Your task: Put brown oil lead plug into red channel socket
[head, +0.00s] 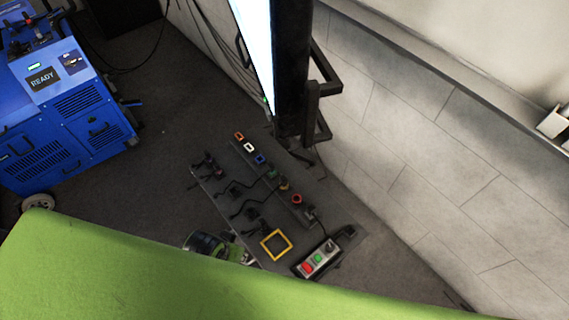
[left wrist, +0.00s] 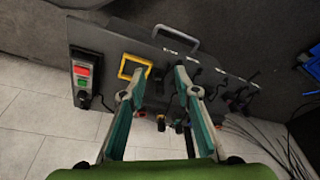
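The dark panel (head: 222,178) carries a row of coloured sockets. The red-ringed socket (head: 297,198) is in the row's lower half, near the control box. Small brownish and green parts (head: 284,186) sit beside it; I cannot tell whether one is the brown plug. Several black leads or plugs (head: 235,190) lie along the panel's other side, their colours too small to read. My left gripper (left wrist: 160,74) is open and appears empty in the left wrist view, its green fingers over the panel beside the yellow frame. In the head view it shows at the panel's lower left (head: 206,243). My right gripper is not in view.
A yellow square frame (head: 276,245) and a control box (head: 318,258) with red and green buttons are at the panel's near end. A dark post (head: 292,70) with a screen stands behind. A blue cabinet (head: 70,100) stands at left. Cables trail on the floor.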

